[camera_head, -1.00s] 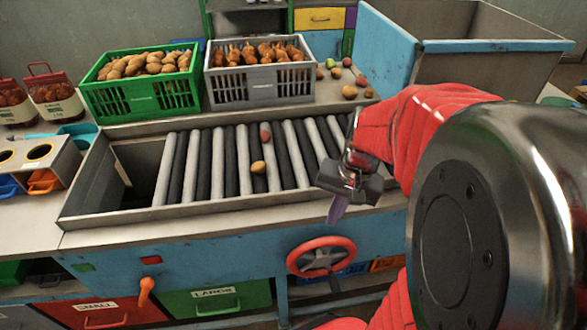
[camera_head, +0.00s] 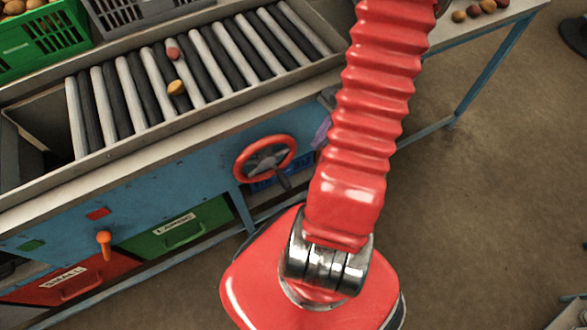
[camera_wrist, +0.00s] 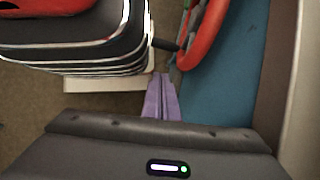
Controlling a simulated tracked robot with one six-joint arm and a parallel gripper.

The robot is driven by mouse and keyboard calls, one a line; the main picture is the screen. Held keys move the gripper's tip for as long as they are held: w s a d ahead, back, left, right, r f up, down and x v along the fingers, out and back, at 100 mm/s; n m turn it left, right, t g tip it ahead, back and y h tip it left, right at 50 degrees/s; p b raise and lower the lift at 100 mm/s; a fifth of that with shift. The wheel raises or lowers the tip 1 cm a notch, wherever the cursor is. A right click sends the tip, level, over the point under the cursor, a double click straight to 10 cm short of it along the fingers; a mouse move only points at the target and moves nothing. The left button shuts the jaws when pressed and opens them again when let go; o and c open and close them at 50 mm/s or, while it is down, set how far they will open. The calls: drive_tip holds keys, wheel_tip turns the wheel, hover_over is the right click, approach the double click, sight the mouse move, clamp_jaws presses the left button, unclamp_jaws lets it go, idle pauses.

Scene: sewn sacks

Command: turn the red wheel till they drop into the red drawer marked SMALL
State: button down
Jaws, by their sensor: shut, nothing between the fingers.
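The red wheel (camera_head: 243,160) is on the blue front of the sorting table, its dark handle low at the right. The wheel's rim (camera_wrist: 208,38) and handle (camera_wrist: 165,44) also show in the wrist view. My gripper (camera_wrist: 160,92) has purple fingers, shut and empty, pointing toward the wheel. In the head view its fingers (camera_head: 322,132) are mostly hidden by my red arm, just right of the wheel. A reddish potato (camera_head: 173,53) and a yellow-brown potato (camera_head: 177,87) lie on the rollers (camera_head: 125,95). The red drawer marked SMALL (camera_head: 75,285) is at lower left, shut.
A green drawer marked LARGE (camera_head: 180,232) sits right of the red one. An orange lever (camera_head: 104,243) sticks out above the drawers. A green crate (camera_head: 40,45) and a grey crate (camera_head: 125,12) stand behind the rollers. Floor (camera_head: 480,180) is open at right.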

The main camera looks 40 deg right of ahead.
drive_tip(key=shift+s+d+f+m+t+y, duration=0.15)
drive_tip(key=shift+d+f+m, duration=0.1)
drive_tip(key=shift+f+m, duration=0.15)
drive_tip(key=shift+s+d+f+m+t+y, duration=0.15)
drive_tip(key=shift+d+f+m, duration=0.1)
drive_tip(key=shift+f+m, duration=0.15)
drive_tip(key=shift+w+a+f, duration=0.1)
drive_tip(key=shift+w, duration=0.05)
drive_tip(key=a+r+x, duration=0.1)
drive_tip(key=a+x, duration=0.1)
drive_tip(key=x, duration=1)
drive_tip(key=shift+w+a, duration=0.25)
drive_tip(key=shift+w, duration=0.05)
